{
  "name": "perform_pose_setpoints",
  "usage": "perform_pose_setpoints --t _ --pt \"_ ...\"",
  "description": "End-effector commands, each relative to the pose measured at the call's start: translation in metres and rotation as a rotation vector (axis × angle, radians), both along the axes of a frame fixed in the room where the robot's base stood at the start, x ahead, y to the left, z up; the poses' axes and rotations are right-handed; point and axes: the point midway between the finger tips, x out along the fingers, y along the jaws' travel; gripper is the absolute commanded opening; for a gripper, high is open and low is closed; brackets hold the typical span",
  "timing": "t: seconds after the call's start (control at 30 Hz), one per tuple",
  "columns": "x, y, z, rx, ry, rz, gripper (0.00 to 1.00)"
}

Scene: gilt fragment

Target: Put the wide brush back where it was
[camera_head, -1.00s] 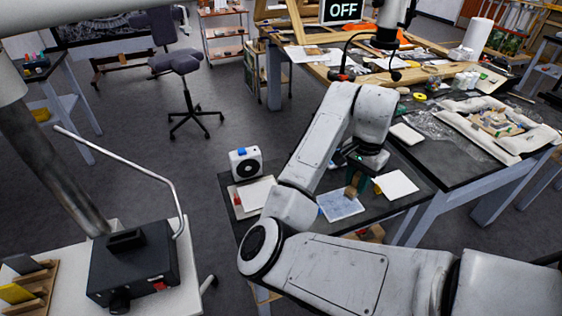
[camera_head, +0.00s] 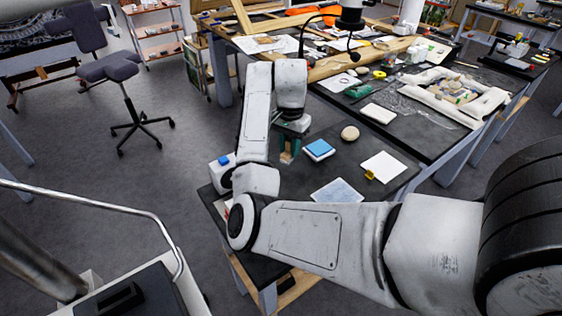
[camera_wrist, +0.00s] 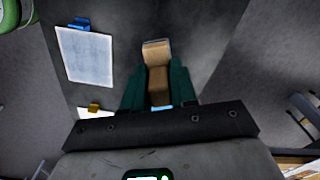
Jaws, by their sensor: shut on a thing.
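My gripper (camera_head: 288,152) is shut on the wide brush, with its green fingers on either side. The brush shows as a brown block (camera_head: 287,157) low between the fingers in the head view. In the wrist view, my gripper (camera_wrist: 158,88) holds the tan brush (camera_wrist: 157,58), whose paler end points up the picture. Dark tabletop lies behind it. In the head view the brush is beside a blue-topped block (camera_head: 318,148), to its left. I cannot tell its height above the table.
A pale blue-grey sheet (camera_head: 338,190) and a white sheet (camera_head: 383,167) with a yellow piece (camera_head: 370,175) lie on the dark table. A round beige object (camera_head: 350,133) sits farther back. A white box (camera_head: 222,168) with a blue top stands at left.

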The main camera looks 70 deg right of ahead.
Motion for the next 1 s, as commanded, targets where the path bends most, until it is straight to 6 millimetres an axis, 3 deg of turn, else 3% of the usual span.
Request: perform_pose_setpoints --t 0.17,0.4,0.6,0.83,1.0 --pt "0.015 -0.020 -0.033 0.002 0.005 -0.001 0.03" --pt "0.035 -0.037 -0.054 0.001 0.002 0.000 0.03" --pt "0.040 -0.042 -0.064 0.001 0.001 -0.001 0.03" --pt "0.040 -0.042 -0.091 0.001 0.001 0.000 0.03" --pt "0.040 -0.042 -0.095 0.001 0.000 0.000 0.03"
